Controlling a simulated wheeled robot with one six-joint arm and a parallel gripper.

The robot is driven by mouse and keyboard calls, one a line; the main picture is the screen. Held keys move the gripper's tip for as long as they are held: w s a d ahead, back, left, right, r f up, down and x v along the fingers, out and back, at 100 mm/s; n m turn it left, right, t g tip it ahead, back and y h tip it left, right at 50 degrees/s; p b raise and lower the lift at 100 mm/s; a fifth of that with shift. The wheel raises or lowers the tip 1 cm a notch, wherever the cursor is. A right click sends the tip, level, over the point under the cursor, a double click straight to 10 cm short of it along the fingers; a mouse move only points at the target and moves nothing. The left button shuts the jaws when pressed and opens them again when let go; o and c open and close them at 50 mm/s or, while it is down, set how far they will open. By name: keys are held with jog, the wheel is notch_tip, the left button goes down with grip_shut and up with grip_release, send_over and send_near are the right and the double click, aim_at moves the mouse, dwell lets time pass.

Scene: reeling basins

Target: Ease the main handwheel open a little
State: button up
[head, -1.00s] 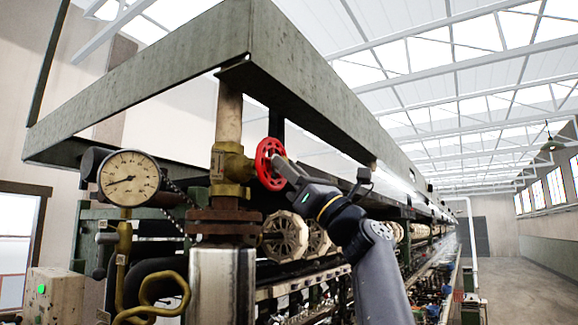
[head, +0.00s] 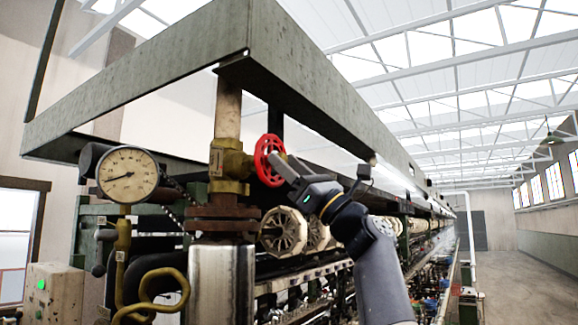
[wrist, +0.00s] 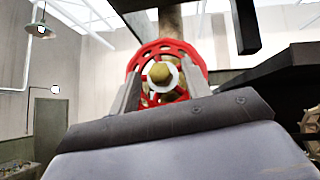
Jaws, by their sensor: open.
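The main handwheel (head: 266,160) is a red spoked wheel on a brass valve (head: 230,166) set in a vertical pipe. In the wrist view the handwheel (wrist: 161,50) faces me, with a pale washer and brass nut at its hub. My gripper (head: 280,160) is at the wheel's right side in the head view. In the wrist view my gripper (wrist: 162,92) has its two fingers apart, one on each side of the hub, overlapping the lower rim. I cannot tell whether the fingers touch the rim.
A pressure gauge (head: 128,175) stands left of the valve, its needle pointing low left. A green-grey metal hood (head: 240,60) overhangs the valve and arm. A control box with a green light (head: 52,293) is at lower left. The aisle (head: 515,275) at right is clear.

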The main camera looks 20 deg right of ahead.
jog(key=b+v, duration=0.5)
jog(key=v, duration=0.5)
jog(key=shift+s+d+f+b, duration=0.15)
jog(key=shift+d+f+b, duration=0.05)
jog(key=shift+f+b, duration=0.1)
jog(key=p+x, duration=0.6)
jog(key=x, duration=0.5)
jog(key=shift+s+r, duration=0.15)
jog(key=m+t+h+b, duration=0.1)
jog(key=m+t+h, duration=0.2)
jog(key=m, duration=0.1)
jog(key=shift+a+m, duration=0.1)
jog(key=shift+m, duration=0.3)
jog(key=shift+n, duration=0.3)
